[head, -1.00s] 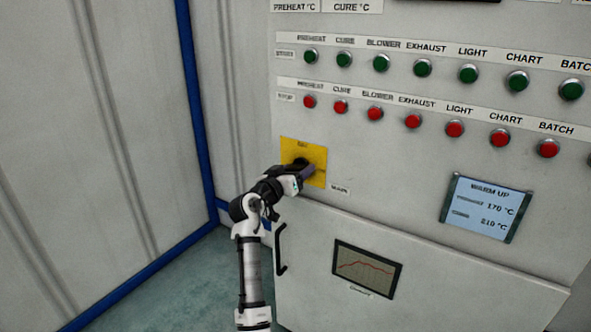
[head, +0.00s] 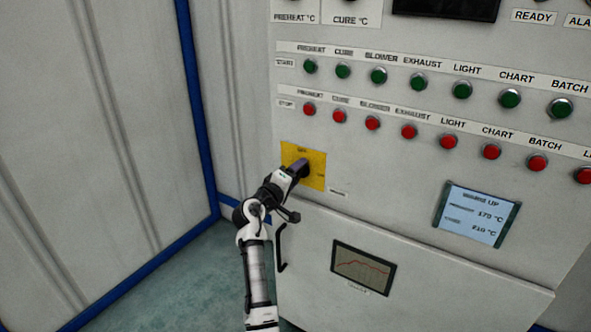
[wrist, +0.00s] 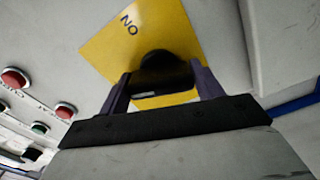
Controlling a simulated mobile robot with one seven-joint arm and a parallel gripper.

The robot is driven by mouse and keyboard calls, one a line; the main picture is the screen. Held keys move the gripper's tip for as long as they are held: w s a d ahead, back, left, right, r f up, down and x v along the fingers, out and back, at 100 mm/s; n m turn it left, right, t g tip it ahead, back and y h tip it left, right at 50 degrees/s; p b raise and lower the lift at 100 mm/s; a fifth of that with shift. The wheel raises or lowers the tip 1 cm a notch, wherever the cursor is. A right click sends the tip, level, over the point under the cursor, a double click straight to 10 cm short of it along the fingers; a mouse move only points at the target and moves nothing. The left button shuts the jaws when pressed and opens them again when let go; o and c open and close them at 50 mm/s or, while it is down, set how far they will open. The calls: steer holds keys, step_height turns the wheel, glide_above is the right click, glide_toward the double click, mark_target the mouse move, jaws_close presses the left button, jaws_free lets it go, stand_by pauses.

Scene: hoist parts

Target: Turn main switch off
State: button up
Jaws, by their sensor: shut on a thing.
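The main switch is a black rotary knob (wrist: 165,66) on a yellow plate (head: 319,160) low on the left of the grey control panel. In the wrist view the yellow plate (wrist: 191,32) shows the word ON upside down. My gripper (head: 301,169) is at the knob, and in the head view it hides most of it. In the wrist view the two purple-grey fingers of my gripper (wrist: 161,85) stand on either side of the dark handle and are shut on it. The handle's exact angle is hard to read.
Green start buttons (head: 378,75) and red stop buttons (head: 372,123) run in rows above the switch. A warm-up display (head: 477,214) is to the right. Below are a chart screen (head: 363,270) and a black door handle (head: 281,248). A wall with blue trim stands at left.

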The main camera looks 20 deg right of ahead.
steer(key=shift+n+p, duration=1.2)
steer(key=shift+n, duration=0.7)
steer(key=o, duration=1)
steer(key=b+v, duration=0.3)
steer(key=v, duration=1.1)
